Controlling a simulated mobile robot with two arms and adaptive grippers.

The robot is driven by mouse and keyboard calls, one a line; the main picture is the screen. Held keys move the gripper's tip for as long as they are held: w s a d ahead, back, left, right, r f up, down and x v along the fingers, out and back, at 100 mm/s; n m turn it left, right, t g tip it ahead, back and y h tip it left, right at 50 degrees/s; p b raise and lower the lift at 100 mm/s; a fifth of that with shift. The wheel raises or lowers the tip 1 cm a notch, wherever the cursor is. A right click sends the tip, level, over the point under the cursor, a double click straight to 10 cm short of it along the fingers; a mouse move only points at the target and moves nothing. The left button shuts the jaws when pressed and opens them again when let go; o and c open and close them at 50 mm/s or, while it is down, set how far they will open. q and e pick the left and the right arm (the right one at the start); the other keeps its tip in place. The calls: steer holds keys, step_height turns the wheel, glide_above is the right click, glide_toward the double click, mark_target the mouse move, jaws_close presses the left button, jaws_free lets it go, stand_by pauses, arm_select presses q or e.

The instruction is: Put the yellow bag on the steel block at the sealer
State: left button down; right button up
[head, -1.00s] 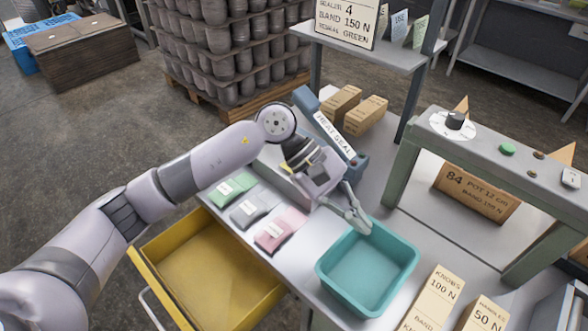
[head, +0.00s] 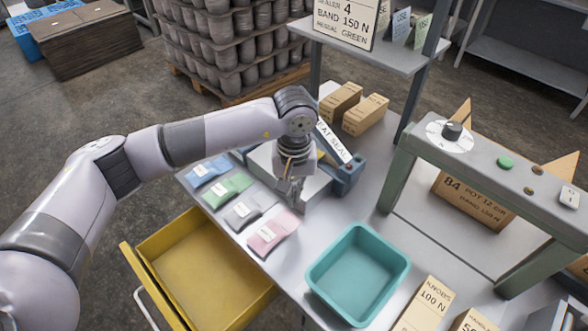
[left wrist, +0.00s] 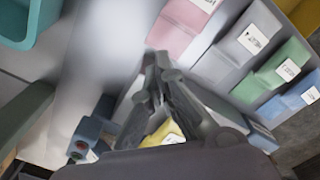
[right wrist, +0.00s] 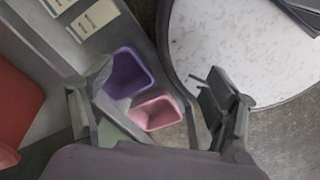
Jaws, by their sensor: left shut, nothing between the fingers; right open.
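The yellow bag (left wrist: 168,132) shows in the left wrist view, partly hidden behind my left gripper's fingers (left wrist: 158,62). In the head view only a small yellow piece of it (head: 320,155) shows beside my wrist, at the steel block (head: 316,186). The bag appears to lie on the block, in front of the blue heat sealer (head: 348,176). My left gripper (head: 294,197) points down over the block's near side, shut and empty. How far its tips are above the block I cannot tell. My right gripper (right wrist: 148,100) is open and empty, away from the sealer.
Blue (head: 208,171), green (head: 227,189), grey (head: 243,210) and pink (head: 273,232) bags lie in a row at the table's left edge. A teal bin (head: 312,282) and an open yellow drawer (head: 205,270) are nearer. Purple (right wrist: 128,75) and pink (right wrist: 156,113) bins lie below my right gripper.

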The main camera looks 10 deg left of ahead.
arm_select(q)
steer(key=shift+w+a+f+p, duration=0.15)
steer(key=shift+w+f+p, duration=0.15)
steer(key=shift+w+p, duration=0.25)
steer(key=shift+w+a+f+p, duration=0.1)
steer(key=shift+w+f+p, duration=0.2)
steer(key=shift+w, duration=0.4)
steer(key=shift+w+a+f, duration=0.1)
steer(key=shift+w+a, duration=0.05)
steer(key=shift+w, duration=0.55)
steer(key=w+b, duration=0.1)
steer(key=b, duration=0.1)
steer(key=shift+w+a+f+b, duration=0.2)
steer(key=shift+w+f+b, duration=0.1)
steer(key=shift+w, duration=0.1)
steer(key=shift+w+a+r+b, duration=0.15)
steer(key=shift+w+r+b, duration=0.1)
steer(key=shift+w+b, duration=0.4)
steer(key=shift+r, duration=0.1)
steer(key=shift+s, duration=0.1)
